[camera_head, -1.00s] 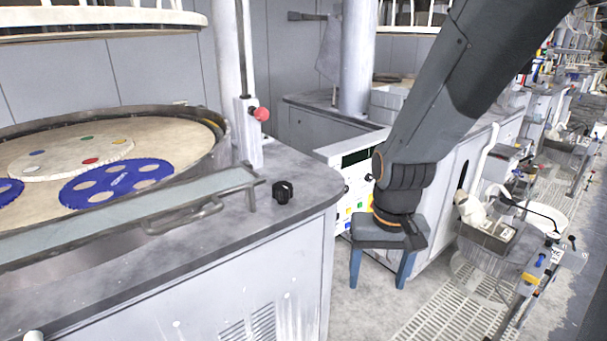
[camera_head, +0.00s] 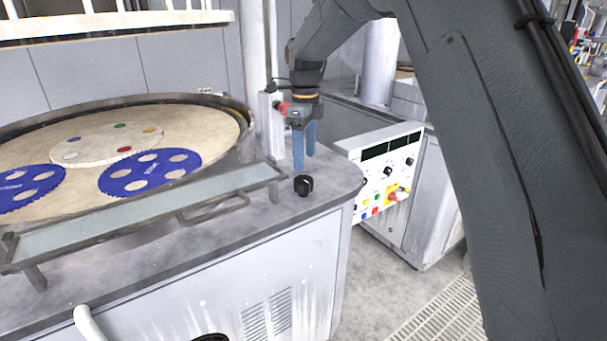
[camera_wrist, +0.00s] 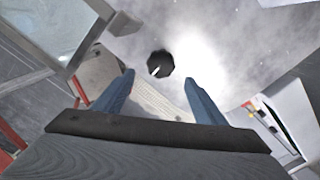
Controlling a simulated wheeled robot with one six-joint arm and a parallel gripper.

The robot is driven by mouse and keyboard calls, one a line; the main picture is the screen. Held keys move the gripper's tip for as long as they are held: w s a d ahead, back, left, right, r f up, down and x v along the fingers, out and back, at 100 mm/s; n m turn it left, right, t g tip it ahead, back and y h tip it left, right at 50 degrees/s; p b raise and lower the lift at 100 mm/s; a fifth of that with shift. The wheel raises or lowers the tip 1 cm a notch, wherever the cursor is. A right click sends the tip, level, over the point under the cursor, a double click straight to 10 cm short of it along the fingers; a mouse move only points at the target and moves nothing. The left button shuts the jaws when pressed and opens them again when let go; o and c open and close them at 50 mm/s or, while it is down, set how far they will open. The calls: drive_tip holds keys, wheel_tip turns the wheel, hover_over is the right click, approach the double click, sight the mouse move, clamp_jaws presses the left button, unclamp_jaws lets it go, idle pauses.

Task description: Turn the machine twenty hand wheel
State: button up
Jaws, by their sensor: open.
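The hand wheel is a small black knob (camera_head: 304,185) on the grey top of the near machine, close to its right corner. It also shows in the wrist view as a dark faceted knob (camera_wrist: 160,64) with a pale mark on its lower left. My gripper (camera_head: 304,160) points down just above the knob, with its two blue fingers apart and nothing between them. In the wrist view the fingertips (camera_wrist: 163,85) stand on either side, with the knob seen beyond the gap between them. I cannot tell exactly how far above the knob they are.
A glass-topped rail (camera_head: 150,215) runs along the counter left of the knob. A white post with a red knob (camera_head: 283,108) stands close behind my gripper. A round platen (camera_head: 215,135) with blue discs (camera_head: 150,172) lies left. A control panel (camera_head: 385,165) stands to the right.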

sight(304, 179)
drive_tip(key=shift+a+f, duration=0.15)
drive_tip(key=shift+f, duration=0.35)
drive_tip(key=shift+w+f+p, duration=0.1)
drive_tip(key=shift+f+p, duration=1.25)
drive_tip(key=shift+f, duration=1.95)
drive_tip(key=shift+c, duration=0.5)
drive_tip(key=c, duration=0.9)
drive_tip(key=shift+c, duration=0.2)
